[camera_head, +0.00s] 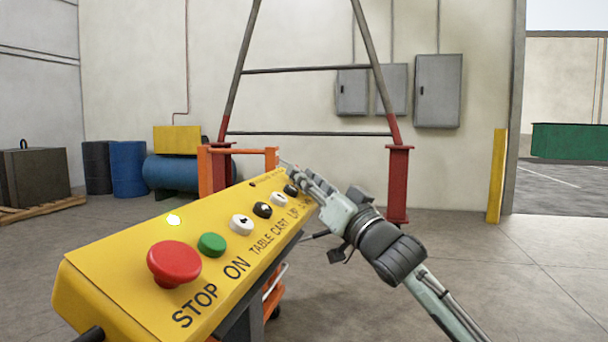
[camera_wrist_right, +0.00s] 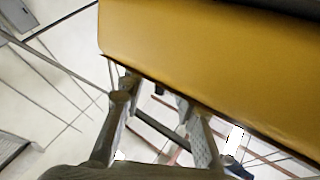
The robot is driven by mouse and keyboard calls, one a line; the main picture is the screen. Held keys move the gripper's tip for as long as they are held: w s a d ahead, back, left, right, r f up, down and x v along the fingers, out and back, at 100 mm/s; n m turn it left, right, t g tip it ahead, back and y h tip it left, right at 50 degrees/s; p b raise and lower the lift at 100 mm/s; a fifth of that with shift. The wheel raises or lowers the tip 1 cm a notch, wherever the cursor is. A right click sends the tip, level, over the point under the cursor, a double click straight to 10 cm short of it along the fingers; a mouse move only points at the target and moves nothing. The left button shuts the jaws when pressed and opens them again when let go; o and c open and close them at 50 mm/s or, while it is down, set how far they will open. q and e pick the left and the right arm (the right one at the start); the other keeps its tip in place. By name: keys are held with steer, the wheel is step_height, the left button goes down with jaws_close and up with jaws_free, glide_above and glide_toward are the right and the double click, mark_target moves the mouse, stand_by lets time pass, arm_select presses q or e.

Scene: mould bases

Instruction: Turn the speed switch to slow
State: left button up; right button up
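The yellow control panel (camera_head: 130,262) slants across the lower left of the head view. It bears a red STOP button (camera_head: 174,263), a green ON button (camera_head: 212,244), and white and black buttons beyond. A small black part (camera_head: 252,184) sits at the far end beside tiny, unreadable lettering; I cannot tell whether it is the speed switch. My right gripper (camera_head: 305,182) is at the panel's far right end, partly covering it. In the right wrist view, its two fingers (camera_wrist_right: 155,100) stand apart, with nothing between them, beside a yellow surface (camera_wrist_right: 215,65). My left gripper is out of view.
An orange frame (camera_head: 240,152) stands behind the panel. Beyond are a red-footed steel frame (camera_head: 398,185), blue barrels (camera_head: 128,168), grey wall boxes (camera_head: 438,91) and a yellow post (camera_head: 497,175). The floor at right is clear.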

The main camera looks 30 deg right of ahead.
steer(key=shift+w+r, duration=0.1)
steer(key=shift+w, duration=0.2)
jaws_close()
